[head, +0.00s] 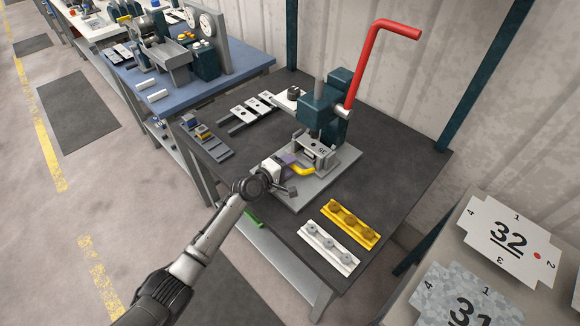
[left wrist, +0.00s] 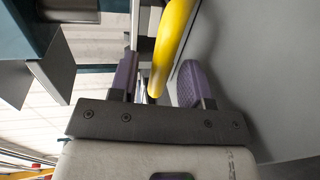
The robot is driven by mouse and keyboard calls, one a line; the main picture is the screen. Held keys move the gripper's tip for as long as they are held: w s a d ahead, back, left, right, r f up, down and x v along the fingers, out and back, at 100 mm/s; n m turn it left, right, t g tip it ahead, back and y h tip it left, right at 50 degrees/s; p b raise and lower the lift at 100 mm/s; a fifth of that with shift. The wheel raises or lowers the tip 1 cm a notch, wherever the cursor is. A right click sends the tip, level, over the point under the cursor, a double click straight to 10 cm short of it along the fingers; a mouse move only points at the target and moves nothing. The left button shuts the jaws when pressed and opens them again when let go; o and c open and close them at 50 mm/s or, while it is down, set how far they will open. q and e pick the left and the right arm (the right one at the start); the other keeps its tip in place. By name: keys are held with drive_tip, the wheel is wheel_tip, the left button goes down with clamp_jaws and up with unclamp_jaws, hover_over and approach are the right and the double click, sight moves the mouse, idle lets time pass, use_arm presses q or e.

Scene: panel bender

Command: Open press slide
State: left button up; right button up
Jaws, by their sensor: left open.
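The press (head: 318,112) is dark green with a long red lever (head: 385,45), and stands on a grey base plate (head: 300,197) on the dark table. At its foot is a grey slide block (head: 319,147) with a curved yellow handle (head: 305,170) on its front left. My left gripper (head: 289,162) is open at this handle. In the left wrist view the yellow handle (left wrist: 171,45) runs between the two purple fingers (left wrist: 157,84), with a gap to the right finger; contact with the left finger is unclear. My right gripper is not in view.
A yellow rack (head: 350,223) and a white rack (head: 328,248) lie at the table's front right. Small plates (head: 250,110) and a grey strip with blocks (head: 205,135) lie at left. Numbered cards (head: 511,240) lie on a surface at right.

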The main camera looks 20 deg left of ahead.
use_arm(q)
drive_tip(key=shift+w+d+f, duration=0.1)
drive_tip(key=shift+w+d, duration=0.1)
drive_tip(key=shift+w, duration=0.2)
drive_tip(key=shift+c, duration=0.2)
clamp_jaws()
